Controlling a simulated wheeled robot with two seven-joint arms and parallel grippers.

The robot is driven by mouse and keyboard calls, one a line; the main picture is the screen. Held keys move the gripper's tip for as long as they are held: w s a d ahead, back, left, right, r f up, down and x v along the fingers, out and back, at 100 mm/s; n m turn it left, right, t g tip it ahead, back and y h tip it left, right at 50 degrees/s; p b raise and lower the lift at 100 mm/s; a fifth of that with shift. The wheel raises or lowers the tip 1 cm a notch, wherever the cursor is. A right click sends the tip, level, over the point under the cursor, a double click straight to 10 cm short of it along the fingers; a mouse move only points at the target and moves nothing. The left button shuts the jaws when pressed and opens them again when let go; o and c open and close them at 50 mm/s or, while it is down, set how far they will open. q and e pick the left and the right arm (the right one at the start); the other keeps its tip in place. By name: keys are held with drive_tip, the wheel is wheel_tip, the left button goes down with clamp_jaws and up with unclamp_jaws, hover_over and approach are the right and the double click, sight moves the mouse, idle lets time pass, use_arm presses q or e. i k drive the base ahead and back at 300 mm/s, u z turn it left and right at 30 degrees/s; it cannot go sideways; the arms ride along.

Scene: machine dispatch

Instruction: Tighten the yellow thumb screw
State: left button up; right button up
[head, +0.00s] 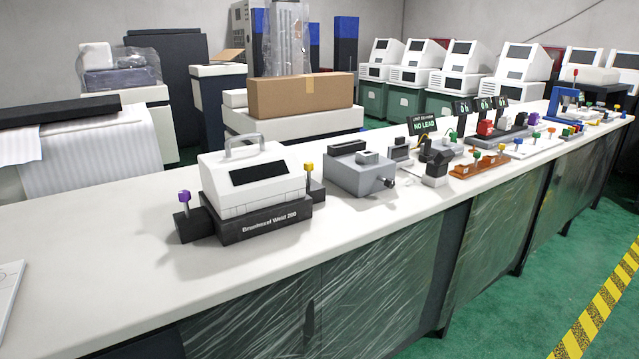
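In the head view a white machine with a carrying handle (255,178) sits in a black base (262,222) on the near part of the long counter. A yellow thumb screw (309,168) stands upright at the base's right end, on a dark post. A purple thumb screw (184,198) stands at the base's left end, on a similar dark block. How far either screw is turned in cannot be told. Neither of my grippers is in view.
The white counter (120,250) is bare left of and in front of the machine. A grey device (358,175) stands close to its right, with several small devices beyond. A cardboard box (300,96) is behind. A white panel (8,290) lies at the left edge.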

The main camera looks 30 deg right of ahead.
sight(309, 166)
drive_tip(key=k, duration=0.2)
drive_tip(key=z, duration=1.65)
drive_tip(key=i, duration=1.2)
drive_tip(key=u, duration=1.75)
